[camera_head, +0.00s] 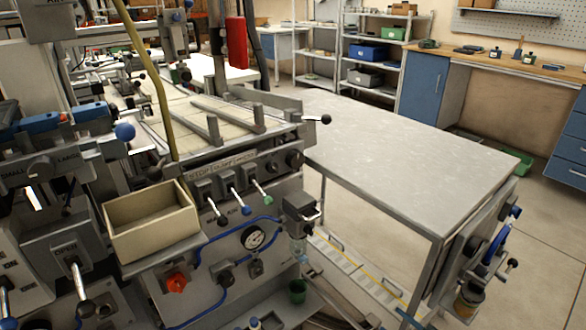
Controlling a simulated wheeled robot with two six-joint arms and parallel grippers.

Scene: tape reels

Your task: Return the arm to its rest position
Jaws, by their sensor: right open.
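My right gripper is hard to pick out among the dark machine parts along the lower edge of the picture, so I cannot place its fingertips exactly. Its jaws are open, and I see nothing held in them. My left gripper cannot be made out in this view. No tape reel is clearly visible. An empty-looking tan bin (151,224) sits on the front of the machine at the left.
The machine (225,262) carries several levers, a round gauge (254,237) and blue tubing. A bare grey table (410,150) stands to its right. Shelves with blue bins (368,52) and a workbench (505,65) stand at the back.

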